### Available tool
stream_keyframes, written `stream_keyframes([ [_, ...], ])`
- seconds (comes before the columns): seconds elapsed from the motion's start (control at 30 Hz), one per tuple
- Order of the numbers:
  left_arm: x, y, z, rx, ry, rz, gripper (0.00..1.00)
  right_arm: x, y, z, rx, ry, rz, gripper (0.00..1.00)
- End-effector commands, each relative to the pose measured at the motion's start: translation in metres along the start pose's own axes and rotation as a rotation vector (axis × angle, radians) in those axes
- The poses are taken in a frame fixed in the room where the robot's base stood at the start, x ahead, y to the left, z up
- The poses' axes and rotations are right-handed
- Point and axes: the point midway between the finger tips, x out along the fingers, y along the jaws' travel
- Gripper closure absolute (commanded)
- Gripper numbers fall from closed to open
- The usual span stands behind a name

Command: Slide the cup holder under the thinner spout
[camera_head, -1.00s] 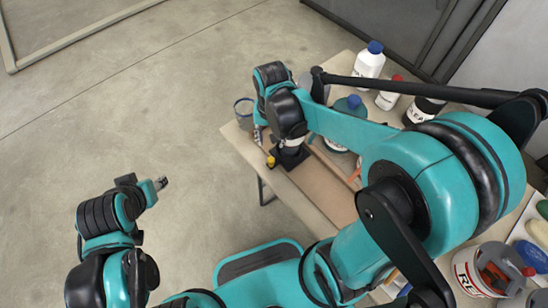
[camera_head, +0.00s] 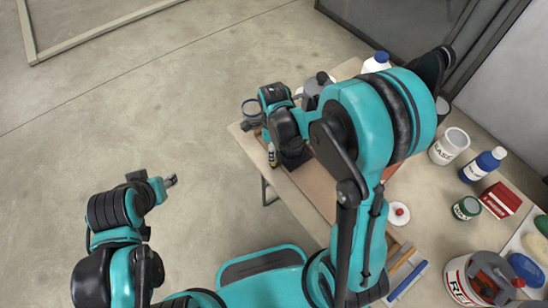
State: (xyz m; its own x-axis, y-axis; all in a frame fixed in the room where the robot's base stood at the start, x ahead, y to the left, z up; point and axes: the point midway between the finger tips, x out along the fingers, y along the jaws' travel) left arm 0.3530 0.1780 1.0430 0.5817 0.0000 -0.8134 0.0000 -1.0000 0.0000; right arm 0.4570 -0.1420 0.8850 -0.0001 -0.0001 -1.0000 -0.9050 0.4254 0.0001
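My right gripper (camera_head: 268,138) is at the left end of the table (camera_head: 312,192), mostly hidden by its own wrist; its fingers are not clear. I cannot make out the cup holder or either spout. My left gripper (camera_head: 171,181) is over the floor, away from the table, with nothing visible in it.
A grey container with a dark knob (camera_head: 318,88) stands behind the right wrist. A white cup (camera_head: 449,146), a blue bottle (camera_head: 485,165), a green can (camera_head: 466,208), a red box (camera_head: 500,200) and a large bucket (camera_head: 478,280) crowd the right. The brown board is largely clear.

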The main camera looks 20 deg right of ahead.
Motion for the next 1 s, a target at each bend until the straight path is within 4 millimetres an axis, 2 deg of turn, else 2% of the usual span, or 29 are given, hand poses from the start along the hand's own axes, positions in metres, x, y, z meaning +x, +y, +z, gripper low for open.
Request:
stream_keyframes([
  [0.03,0.006,0.0,0.004,0.0,0.0,0.0,0.57,0.013,-0.001,0.0,0.0,0.0,0.0,0.57],
  [0.1,0.009,0.0,0.007,0.0,0.0,0.0,0.57,0.024,0.0,0.0,-0.001,0.0,0.0,0.57],
  [0.3,0.016,0.0,0.011,0.0,0.0,0.0,0.57,0.047,0.0,0.0,-0.002,0.0,0.0,0.57],
  [0.63,0.016,0.0,0.011,0.0,0.0,0.0,0.57,0.051,0.0,0.0,-0.002,0.0,0.0,0.57],
  [0.67,0.016,0.0,0.011,0.0,0.0,0.0,0.57,0.051,0.0,0.0,-0.002,0.0,0.0,0.6],
  [0.8,0.016,0.0,0.011,0.0,0.0,0.0,0.57,0.05,0.0,0.0,-0.002,0.0,0.0,0.97],
  [0.83,0.016,0.0,0.011,0.0,0.0,0.0,0.57,0.05,0.0,0.0,-0.002,0.0,0.0,1.0],
  [1.0,0.016,0.0,0.011,0.0,0.0,0.0,0.57,0.051,0.0,-0.001,-0.002,0.0,0.0,1.0],
])
